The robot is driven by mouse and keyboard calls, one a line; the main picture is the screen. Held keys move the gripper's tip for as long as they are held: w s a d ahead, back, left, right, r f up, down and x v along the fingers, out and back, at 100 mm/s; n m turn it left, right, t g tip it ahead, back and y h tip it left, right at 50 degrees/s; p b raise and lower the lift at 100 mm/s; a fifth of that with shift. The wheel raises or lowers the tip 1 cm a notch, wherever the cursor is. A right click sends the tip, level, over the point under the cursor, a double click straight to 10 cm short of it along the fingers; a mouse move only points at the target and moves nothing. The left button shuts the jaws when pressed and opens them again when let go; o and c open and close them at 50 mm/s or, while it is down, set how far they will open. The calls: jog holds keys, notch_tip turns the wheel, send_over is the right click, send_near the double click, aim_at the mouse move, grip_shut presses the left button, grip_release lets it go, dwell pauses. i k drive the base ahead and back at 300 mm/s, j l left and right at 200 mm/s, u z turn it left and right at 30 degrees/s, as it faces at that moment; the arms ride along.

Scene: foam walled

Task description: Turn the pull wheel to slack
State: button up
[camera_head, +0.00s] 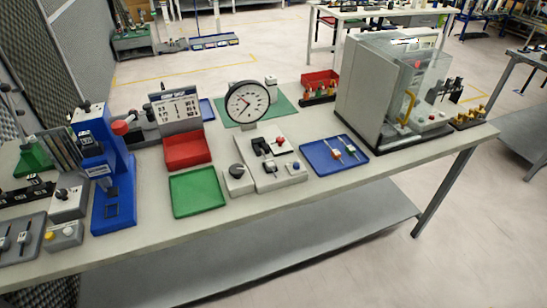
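A black round knob (237,171), which may be the pull wheel, sits on a small grey block in the middle of the bench. Its setting is too small to read. Beside it on the right is a grey fixture (270,180) with black clamp parts, a red knob (279,139) and a blue button (296,166). A round white dial (247,103) with a black rim stands upright behind it. I cannot make out its reading. My gripper is not in view.
A green tray (197,192) and red bin (186,150) are left of the knob; a blue tray (335,155) is right. A blue press (105,170) stands further left, a grey cabinet with clear guard (390,85) at right. The bench front edge is clear.

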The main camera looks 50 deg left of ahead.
aim_at(236, 170)
jog(key=u, duration=1.65)
